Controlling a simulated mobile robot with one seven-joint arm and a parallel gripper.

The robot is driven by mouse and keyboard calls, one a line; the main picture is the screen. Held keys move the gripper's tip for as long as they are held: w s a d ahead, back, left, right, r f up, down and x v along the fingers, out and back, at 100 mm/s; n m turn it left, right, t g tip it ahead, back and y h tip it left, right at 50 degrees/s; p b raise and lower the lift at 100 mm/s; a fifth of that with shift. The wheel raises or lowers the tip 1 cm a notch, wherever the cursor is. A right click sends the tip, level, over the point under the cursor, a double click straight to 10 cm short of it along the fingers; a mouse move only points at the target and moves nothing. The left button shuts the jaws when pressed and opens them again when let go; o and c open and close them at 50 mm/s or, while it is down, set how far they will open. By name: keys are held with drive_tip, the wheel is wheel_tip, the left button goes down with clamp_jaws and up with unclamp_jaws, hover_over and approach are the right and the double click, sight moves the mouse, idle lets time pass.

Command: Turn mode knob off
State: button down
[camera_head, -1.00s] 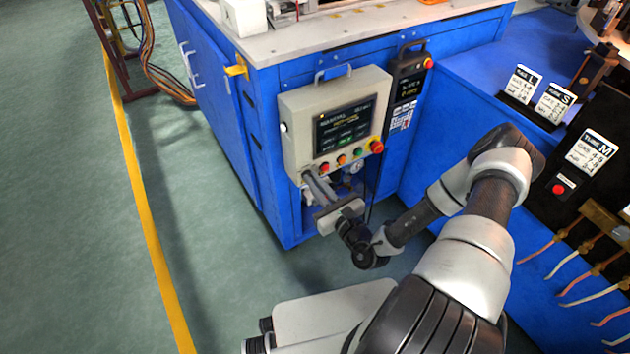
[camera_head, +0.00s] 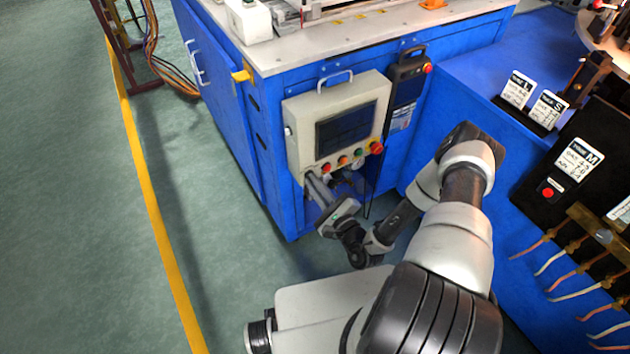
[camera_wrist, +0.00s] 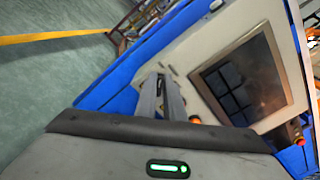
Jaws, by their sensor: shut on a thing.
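The beige control panel (camera_head: 300,140) hangs on the front of the blue machine, its screen (camera_head: 345,128) dark. It also shows in the wrist view (camera_wrist: 205,60). My gripper (camera_head: 312,180) reaches up to the panel's lower left corner, left of the row of buttons. In the wrist view its two fingers (camera_wrist: 160,88) are close together at the panel's lower edge. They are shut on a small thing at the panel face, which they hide. The mode knob cannot be made out clearly; it appears to be between the fingertips.
A black handheld unit (camera_head: 406,82) hangs right of the panel. Pipes and a gauge are below the panel. Open green floor lies to the left.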

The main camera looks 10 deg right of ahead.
drive_tip(key=shift+f+n, duration=0.1)
drive_tip(key=shift+n, duration=0.2)
drive_tip(key=c, duration=1.9)
unclamp_jaws()
drive_tip(key=shift+o, duration=0.2)
drive_tip(key=shift+s, duration=0.1)
drive_tip(key=p+v, duration=0.1)
drive_tip(key=v, duration=1.6)
drive_tip(key=shift+p, duration=0.35)
drive_tip(key=shift+s, duration=0.1)
